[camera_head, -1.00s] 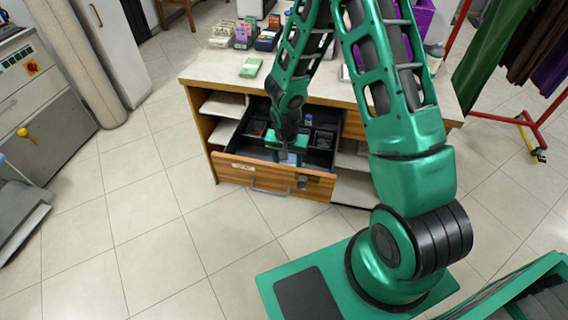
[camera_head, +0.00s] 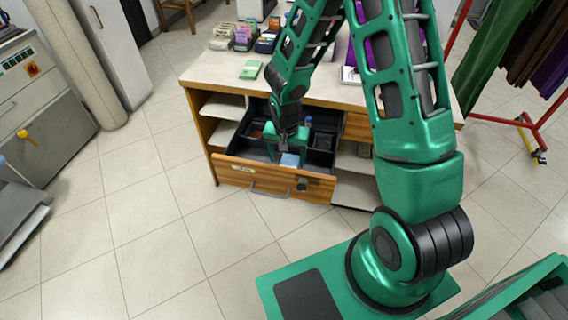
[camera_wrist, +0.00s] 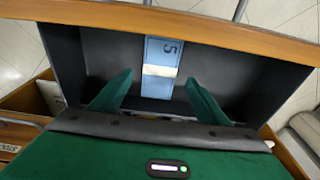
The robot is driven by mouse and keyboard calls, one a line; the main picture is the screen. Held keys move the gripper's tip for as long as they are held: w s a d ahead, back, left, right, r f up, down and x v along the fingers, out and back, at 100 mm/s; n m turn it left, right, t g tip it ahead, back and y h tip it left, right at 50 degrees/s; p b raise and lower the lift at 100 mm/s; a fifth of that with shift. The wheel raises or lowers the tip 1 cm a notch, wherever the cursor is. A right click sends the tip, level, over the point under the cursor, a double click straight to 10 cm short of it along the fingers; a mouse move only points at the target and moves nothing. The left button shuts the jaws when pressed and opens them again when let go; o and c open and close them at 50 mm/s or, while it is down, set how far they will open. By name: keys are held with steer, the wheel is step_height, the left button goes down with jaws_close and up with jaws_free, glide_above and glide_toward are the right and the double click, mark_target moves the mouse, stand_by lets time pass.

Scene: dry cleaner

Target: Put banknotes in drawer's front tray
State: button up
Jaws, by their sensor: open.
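The banknotes (camera_wrist: 160,58), a blue bundle marked 5 with a pale band, lie in the front tray (camera_wrist: 100,50) of the open drawer. In the head view the blue banknotes (camera_head: 290,160) show just behind the drawer's front panel (camera_head: 255,176). My gripper (camera_wrist: 159,77) is open, one green finger on each side of the bundle, with visible gaps between fingers and bundle. In the head view my gripper (camera_head: 287,148) is over the drawer, and its fingers are hard to make out.
The drawer stands out from a wooden counter (camera_head: 330,92). A green bundle (camera_head: 250,69) lies on the countertop near several small boxes (camera_head: 243,38). The drawer's rear compartments (camera_head: 322,140) are partly hidden by my arm. The tiled floor in front is clear.

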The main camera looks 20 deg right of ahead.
step_height(320, 180, up, 7)
steer(key=s+d+r+h, duration=0.1)
steer(key=s+d+r, duration=1.05)
steer(key=r, duration=0.25)
steer(key=s+d+r+y, duration=0.1)
steer(key=s+r, duration=0.2)
steer(key=s, duration=0.5)
steer(key=s+d+r+g+y, duration=0.1)
steer(key=s+r, duration=0.3)
steer(key=s, duration=0.5)
steer(key=shift+s+d+n, duration=0.25)
steer(key=shift+d+n, duration=0.15)
steer(key=shift+d, duration=0.2)
steer(key=shift+w+f, duration=0.3)
steer(key=shift+w, duration=0.3)
